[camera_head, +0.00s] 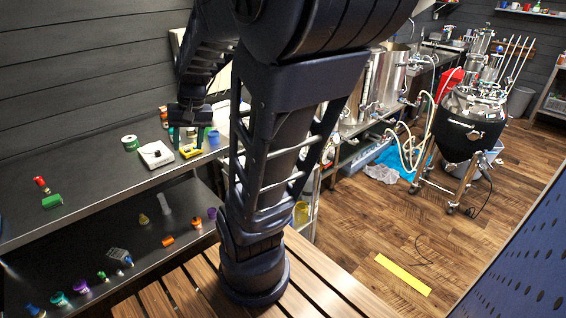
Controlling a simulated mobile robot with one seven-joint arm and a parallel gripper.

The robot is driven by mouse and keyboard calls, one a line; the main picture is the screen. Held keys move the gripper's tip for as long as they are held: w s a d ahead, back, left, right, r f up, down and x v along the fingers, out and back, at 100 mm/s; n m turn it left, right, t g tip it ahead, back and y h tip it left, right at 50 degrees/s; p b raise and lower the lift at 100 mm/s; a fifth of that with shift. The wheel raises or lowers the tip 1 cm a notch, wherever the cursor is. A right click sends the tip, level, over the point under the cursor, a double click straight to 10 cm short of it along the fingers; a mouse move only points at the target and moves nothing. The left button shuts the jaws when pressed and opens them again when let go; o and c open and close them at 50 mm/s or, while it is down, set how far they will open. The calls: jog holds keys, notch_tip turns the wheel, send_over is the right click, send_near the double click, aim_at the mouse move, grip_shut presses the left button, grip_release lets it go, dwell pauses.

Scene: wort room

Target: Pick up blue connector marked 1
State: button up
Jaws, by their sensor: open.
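My gripper (188,136) points down over the upper steel shelf at the left, with its jaws open and nothing visible between them. A small blue piece (213,138) stands on that shelf just right of my gripper. On the lower shelf, a blue piece (127,261) lies near a clear part, and another blue piece (36,311) sits at the bottom left edge. All are too small to read a mark, so I cannot tell which one is the connector marked 1.
A yellow tool (190,151), a white box (156,154) and a green roll (130,142) lie near my gripper on the upper shelf (90,185). Red and green pieces lie at its left. Several coloured fittings lie on the lower shelf. My arm hides the shelf's right part.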

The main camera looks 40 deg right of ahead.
jog(key=w+d+f+m+t+y, duration=0.4)
jog(key=w+d+f+m+y, duration=0.55)
jog(key=d+f+m, duration=0.2)
jog(key=w+d+f+m+t+h, duration=0.1)
jog(key=d+f+m+t+h, duration=0.1)
jog(key=d+f+m+t, duration=0.25)
jog(key=w+d+f+m+t+h, duration=0.1)
jog(key=d+m+t, duration=0.35)
jog(key=d, duration=0.35)
jog(key=s+d+f+m+h, duration=0.3)
jog(key=d+f+m+h, duration=0.1)
jog(key=d+m, duration=0.1)
jog(key=s+d+f+m+t+h, duration=0.1)
jog(key=s+d+f+m+h, duration=0.3)
jog(key=d, duration=0.3)
jog(key=s+d+f+m+t+h, duration=0.1)
jog(key=s+d+f+m+h, duration=0.2)
jog(key=d+m+h, duration=0.3)
jog(key=shift+s+d+f+m, duration=0.15)
jog(key=shift+s+f+m, duration=0.1)
jog(key=shift+f, duration=0.4)
jog(key=x, duration=0.5)
jog(key=shift+w, duration=0.1)
jog(key=shift+x, duration=2.75)
jog(key=shift+a+r, duration=0.2)
jog(key=shift+a, duration=0.05)
grip_shut()
